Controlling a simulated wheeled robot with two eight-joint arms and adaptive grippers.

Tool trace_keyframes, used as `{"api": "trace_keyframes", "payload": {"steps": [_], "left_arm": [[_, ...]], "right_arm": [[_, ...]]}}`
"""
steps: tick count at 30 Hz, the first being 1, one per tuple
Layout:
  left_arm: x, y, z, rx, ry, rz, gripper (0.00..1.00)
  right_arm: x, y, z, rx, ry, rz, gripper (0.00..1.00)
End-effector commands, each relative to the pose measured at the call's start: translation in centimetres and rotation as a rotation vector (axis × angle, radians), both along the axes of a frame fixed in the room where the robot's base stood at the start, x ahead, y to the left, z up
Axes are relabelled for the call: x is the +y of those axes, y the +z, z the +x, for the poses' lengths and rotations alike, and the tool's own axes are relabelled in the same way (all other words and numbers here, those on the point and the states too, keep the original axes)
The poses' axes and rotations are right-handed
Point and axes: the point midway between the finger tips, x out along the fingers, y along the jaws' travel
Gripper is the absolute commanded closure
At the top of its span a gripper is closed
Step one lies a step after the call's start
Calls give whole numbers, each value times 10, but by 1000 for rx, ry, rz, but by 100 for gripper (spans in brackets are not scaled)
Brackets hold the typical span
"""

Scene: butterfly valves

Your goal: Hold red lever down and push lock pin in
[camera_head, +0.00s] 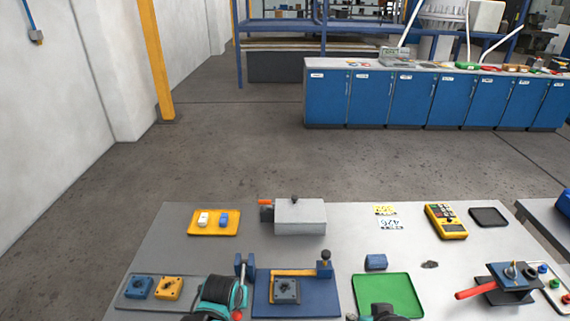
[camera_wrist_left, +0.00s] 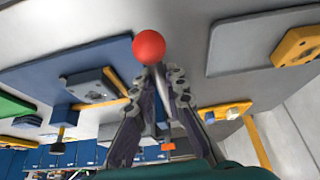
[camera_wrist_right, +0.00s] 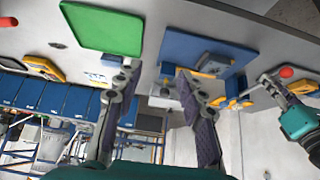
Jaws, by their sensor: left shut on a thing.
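The lever is a metal rod with a red ball knob (camera_head: 237,314), hinged at the left of a blue fixture (camera_head: 262,304). My left gripper (camera_head: 240,290) is shut on the rod; in the left wrist view the red knob (camera_wrist_left: 149,46) sticks out past its fingertips. The lever points toward the front of the table. A pin with a dark round knob (camera_head: 325,256), likely the lock pin, stands upright on the fixture's right blue block. A grey square plate (camera_head: 286,290) sits in the fixture. My right gripper (camera_wrist_right: 155,70) is open and empty, near the green mat, apart from the pin.
A green mat (camera_head: 388,280) lies right of the fixture, with a small blue block (camera_head: 376,262) behind it. A grey box (camera_head: 300,217) stands behind the fixture. A device with a red handle (camera_head: 476,293) stands at the right. Blue and yellow parts (camera_head: 168,288) lie at the left.

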Motion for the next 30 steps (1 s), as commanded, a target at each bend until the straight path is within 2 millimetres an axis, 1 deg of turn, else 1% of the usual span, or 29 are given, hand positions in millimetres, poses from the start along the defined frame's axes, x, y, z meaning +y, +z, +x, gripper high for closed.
{"api": "trace_keyframes", "payload": {"steps": [1, 2, 3, 4, 8, 11, 15, 18, 24, 30], "left_arm": [[0, 0, 0, 3, 0, 0, 100], [0, 0, 0, 3, 0, 0, 100], [0, 1, 0, 4, 0, 0, 100], [0, 1, 0, 4, 0, 0, 100], [0, 1, 0, 4, 0, 0, 100], [0, 1, 0, 4, 0, 0, 100], [0, 1, 0, 3, -1, 0, 100], [0, 1, 0, 3, -1, 0, 100], [0, 1, 0, 3, -1, 0, 100], [0, 1, 0, 3, -1, 0, 100]], "right_arm": [[0, 1, 0, 0, 0, 0, 76], [0, 2, 1, 2, 0, 0, 84], [0, 4, 2, 5, 1, 1, 94], [0, 6, 4, 10, 1, 1, 100], [2, 23, 19, 48, 2, 4, 100], [5, 41, 40, 99, 3, 6, 100], [10, 67, 74, 182, 4, 9, 100], [14, 80, 100, 243, 5, 12, 100], [23, 97, 152, 363, 5, 11, 100], [34, 100, 203, 480, 4, 8, 100]]}}
